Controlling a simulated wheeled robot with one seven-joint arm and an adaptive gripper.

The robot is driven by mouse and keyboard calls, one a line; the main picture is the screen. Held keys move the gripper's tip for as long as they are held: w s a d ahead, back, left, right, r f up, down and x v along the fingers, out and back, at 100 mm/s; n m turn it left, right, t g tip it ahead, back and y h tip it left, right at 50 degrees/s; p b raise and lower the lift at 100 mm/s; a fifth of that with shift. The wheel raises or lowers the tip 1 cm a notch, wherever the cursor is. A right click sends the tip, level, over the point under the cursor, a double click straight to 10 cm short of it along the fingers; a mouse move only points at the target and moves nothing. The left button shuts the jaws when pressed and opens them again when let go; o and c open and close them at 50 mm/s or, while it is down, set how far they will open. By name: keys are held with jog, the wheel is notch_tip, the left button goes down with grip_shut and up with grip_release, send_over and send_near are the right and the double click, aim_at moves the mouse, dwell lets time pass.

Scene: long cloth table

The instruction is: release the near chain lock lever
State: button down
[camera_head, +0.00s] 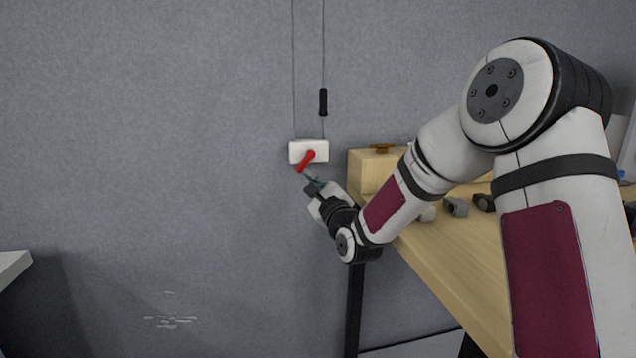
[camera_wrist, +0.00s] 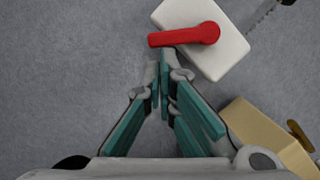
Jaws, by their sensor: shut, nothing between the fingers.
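The red lock lever (camera_head: 306,160) is mounted on a small white box (camera_head: 295,151) on the grey wall. In the head view it slants from upper right to lower left. In the wrist view the red lever (camera_wrist: 184,35) lies across the white box (camera_wrist: 225,55), its free end to the left. My gripper (camera_head: 310,180) is just below the lever's lower end. In the wrist view its fingertips (camera_wrist: 161,68) are together and empty, close to the lever's free end. I cannot tell whether they touch it.
Two thin chains (camera_head: 294,70) run up the wall from the box, and a black handle (camera_head: 323,101) hangs on the right one. A wooden table (camera_head: 440,255) with a wooden box (camera_head: 366,172) and small parts stands to the right. The wall to the left is clear.

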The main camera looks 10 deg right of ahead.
jog(key=a+m, duration=0.1)
jog(key=m+h, duration=0.1)
jog(key=m, duration=0.1)
jog(key=a+m+t+b, duration=0.1)
jog(key=m, duration=0.1)
jog(key=shift+a+r+h, duration=0.3)
jog(key=shift+r, duration=0.1)
